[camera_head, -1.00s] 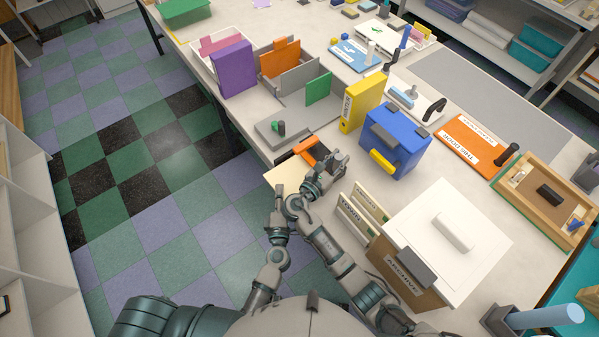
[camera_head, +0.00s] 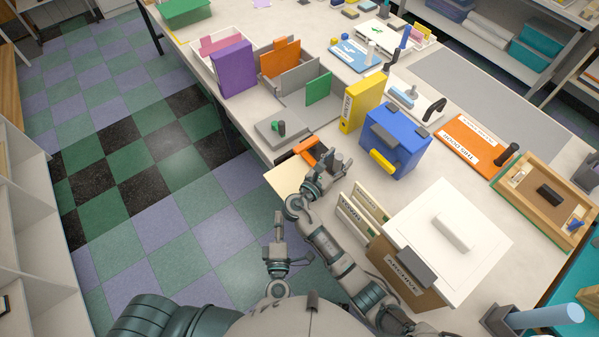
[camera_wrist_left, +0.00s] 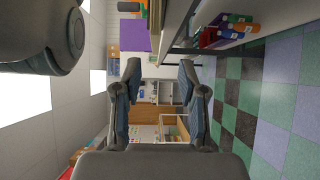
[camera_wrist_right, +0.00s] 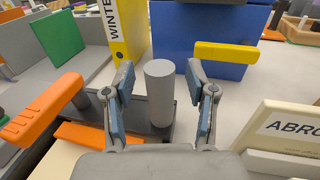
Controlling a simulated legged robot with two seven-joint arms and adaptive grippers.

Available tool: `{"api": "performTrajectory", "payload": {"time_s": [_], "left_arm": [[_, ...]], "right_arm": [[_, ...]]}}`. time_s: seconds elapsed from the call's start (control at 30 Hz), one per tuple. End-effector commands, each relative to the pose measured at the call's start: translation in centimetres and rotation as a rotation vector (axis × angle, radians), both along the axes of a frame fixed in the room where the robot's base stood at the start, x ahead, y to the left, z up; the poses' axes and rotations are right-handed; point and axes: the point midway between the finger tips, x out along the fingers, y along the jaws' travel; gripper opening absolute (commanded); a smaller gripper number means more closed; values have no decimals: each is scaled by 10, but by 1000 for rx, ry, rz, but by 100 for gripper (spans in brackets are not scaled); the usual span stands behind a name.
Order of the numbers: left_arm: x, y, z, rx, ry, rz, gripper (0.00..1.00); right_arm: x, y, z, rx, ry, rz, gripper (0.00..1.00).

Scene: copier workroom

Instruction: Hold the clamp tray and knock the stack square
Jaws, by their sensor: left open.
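The clamp tray is a dark base with an orange lever (camera_head: 306,153) at the table's near edge, and cream sheets (camera_head: 287,180) lie beside it. In the right wrist view its dark base (camera_wrist_right: 185,122) carries an upright grey cylinder (camera_wrist_right: 159,92), with the orange lever (camera_wrist_right: 42,108) to the left. My right gripper (camera_head: 341,164) is at the tray; its open fingers (camera_wrist_right: 165,100) stand on either side of the cylinder with gaps showing. My left gripper (camera_head: 278,222) is open and empty, off the table over the floor. Its fingers (camera_wrist_left: 158,85) point at the distant room.
A blue box (camera_head: 396,145) with a yellow handle and a yellow binder (camera_head: 362,103) stand behind the tray. Cream folders (camera_head: 362,207) and a white-lidded archive box (camera_head: 445,235) are to the right. A grey plate with green knob (camera_head: 281,129) sits left.

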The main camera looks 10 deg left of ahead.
Motion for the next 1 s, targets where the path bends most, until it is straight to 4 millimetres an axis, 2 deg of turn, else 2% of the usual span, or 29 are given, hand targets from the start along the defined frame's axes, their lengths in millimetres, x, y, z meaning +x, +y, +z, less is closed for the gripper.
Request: {"api": "performTrajectory", "payload": {"time_s": [0.2, 0.33, 0.7, 0.83, 1.0], "left_arm": [[0, 0, 0, 0, 0, 0, 41], [0, 0, 0, 0, 0, 0, 41], [0, 0, 0, 0, 0, 0, 41], [0, 0, 0, 0, 0, 0, 41], [0, 0, 0, 0, 0, 0, 41]], "right_arm": [[0, 0, 1, 0, -2, 0, 57], [-9, 6, 0, 0, -1, 2, 57], [-75, 46, -1, 2, 2, 2, 57], [-92, 56, -1, 1, 2, 1, 57], [-101, 62, -1, 1, 1, 1, 57]]}}
